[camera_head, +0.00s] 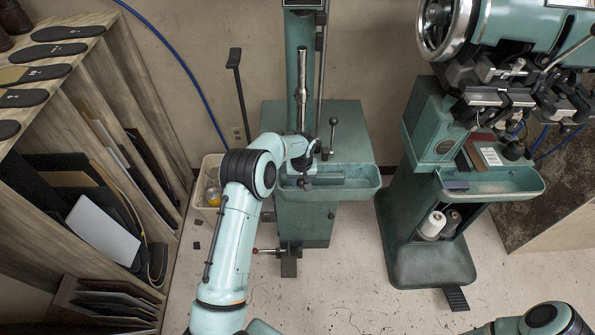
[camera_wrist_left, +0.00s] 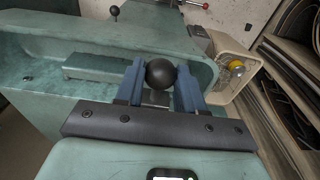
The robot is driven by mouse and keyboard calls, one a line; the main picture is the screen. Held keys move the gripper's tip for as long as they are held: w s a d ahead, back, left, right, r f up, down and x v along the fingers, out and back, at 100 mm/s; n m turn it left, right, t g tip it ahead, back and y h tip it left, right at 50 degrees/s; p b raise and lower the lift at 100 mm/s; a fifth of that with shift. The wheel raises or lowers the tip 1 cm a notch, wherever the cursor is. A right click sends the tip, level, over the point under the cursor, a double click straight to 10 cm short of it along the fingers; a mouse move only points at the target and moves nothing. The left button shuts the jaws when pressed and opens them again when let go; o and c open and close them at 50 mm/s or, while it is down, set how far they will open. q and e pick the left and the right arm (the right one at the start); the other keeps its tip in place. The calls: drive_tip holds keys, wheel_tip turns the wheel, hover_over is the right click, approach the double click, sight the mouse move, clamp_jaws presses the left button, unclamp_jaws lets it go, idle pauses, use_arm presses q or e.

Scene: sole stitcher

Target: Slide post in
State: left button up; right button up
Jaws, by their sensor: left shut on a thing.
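A round black knob (camera_wrist_left: 160,74) sits between the two blue-grey fingers of my left gripper (camera_wrist_left: 160,88) in the left wrist view. The fingers are shut on it from both sides. In the head view my left gripper (camera_head: 306,182) is at the green tray of the green column machine (camera_head: 305,215), and my wrist hides most of the knob there. Any post below the knob is hidden by the gripper. My right gripper is not in view; only a part of my right arm shows at the bottom right.
A lever with a black ball (camera_head: 333,122) stands behind the tray. A bin (camera_head: 207,187) is left of the machine. A larger stitching machine (camera_head: 428,150) stands right; a wooden rack (camera_head: 150,85) is left.

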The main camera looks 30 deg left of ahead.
use_arm(q)
drive_tip(key=shift+w+a+p, duration=0.3)
drive_tip(key=shift+w+a, duration=0.15)
drive_tip(key=shift+w, duration=0.3)
drive_tip(key=shift+w+a+p, duration=0.25)
drive_tip(key=shift+w+a, duration=0.2)
drive_tip(key=shift+w, duration=0.25)
drive_tip(key=shift+r, duration=0.1)
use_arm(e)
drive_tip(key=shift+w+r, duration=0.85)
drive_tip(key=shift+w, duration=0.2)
use_arm(q)
drive_tip(key=o, duration=1.3)
drive_tip(key=shift+o, duration=0.2)
